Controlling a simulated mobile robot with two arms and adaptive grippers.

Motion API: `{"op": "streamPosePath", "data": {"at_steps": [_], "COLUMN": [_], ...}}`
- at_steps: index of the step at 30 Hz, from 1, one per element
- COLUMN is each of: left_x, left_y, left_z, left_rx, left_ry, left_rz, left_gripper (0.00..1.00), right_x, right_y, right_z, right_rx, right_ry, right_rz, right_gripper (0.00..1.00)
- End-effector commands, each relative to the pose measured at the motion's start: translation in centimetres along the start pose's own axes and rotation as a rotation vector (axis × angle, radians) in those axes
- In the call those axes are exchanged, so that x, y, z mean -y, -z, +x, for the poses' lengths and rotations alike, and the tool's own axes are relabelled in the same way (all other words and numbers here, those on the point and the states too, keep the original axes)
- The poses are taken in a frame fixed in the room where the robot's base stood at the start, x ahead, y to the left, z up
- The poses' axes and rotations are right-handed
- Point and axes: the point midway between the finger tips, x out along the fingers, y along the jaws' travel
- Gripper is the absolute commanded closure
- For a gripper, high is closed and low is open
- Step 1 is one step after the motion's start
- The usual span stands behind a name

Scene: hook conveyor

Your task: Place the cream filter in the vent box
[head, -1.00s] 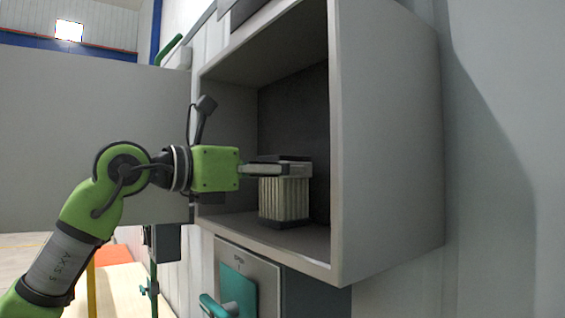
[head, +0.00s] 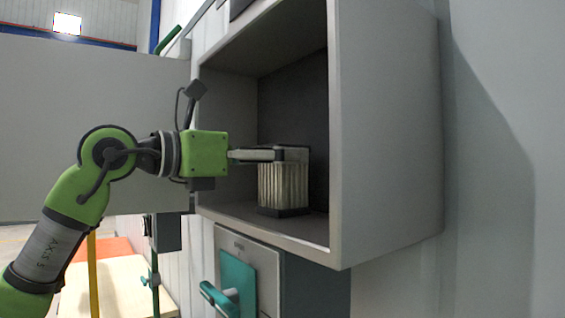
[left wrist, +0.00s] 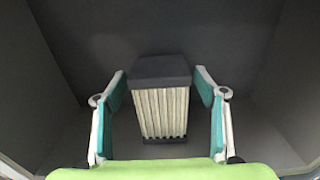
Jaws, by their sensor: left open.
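The cream filter (head: 283,186) is a pleated cream block with dark end caps. It stands upright on the floor of the open grey vent box (head: 386,140). In the left wrist view the filter (left wrist: 160,112) stands between the fingers, with a gap on each side. My left gripper (head: 268,155) is inside the box at the height of the filter's top, and its fingers (left wrist: 160,90) are open. The far finger is partly hidden in the head view. My right gripper is in neither view.
A large grey door panel (head: 85,120) stands open left of the box. Below the box is a panel with a teal plate and handle (head: 222,300). The box's side walls and front lip (head: 270,240) surround the gripper's space. A pale wooden surface (head: 110,285) lies at lower left.

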Motion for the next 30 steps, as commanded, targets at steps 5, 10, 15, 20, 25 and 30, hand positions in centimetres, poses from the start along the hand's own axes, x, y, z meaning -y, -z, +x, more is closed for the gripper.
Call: {"op": "streamPosePath", "data": {"at_steps": [5,10,15,20,25,30], "left_x": [-0.1,0.0,0.0,0.1,0.1,-0.1], "left_y": [0.6,0.5,0.3,0.1,0.1,0.5], "left_z": [-4.1,-7.6,-9.8,-10.5,-10.5,-10.2], "left_rx": [0.004,0.003,0.002,0.001,0.001,0.001], "left_ry": [-0.004,-0.003,-0.001,0.0,0.001,0.007], "left_rz": [0.003,0.002,0.002,0.001,0.001,-0.012], "left_gripper": [0.35,0.35,0.35,0.35,0.35,0.35], "right_x": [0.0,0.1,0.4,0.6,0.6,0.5], "right_y": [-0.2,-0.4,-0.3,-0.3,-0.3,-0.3], "right_z": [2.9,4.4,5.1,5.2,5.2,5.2], "right_rx": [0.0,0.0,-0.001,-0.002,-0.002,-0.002], "right_ry": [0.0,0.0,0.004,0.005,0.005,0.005], "right_rz": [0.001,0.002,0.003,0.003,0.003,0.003], "right_gripper": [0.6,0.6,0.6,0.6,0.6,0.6]}}
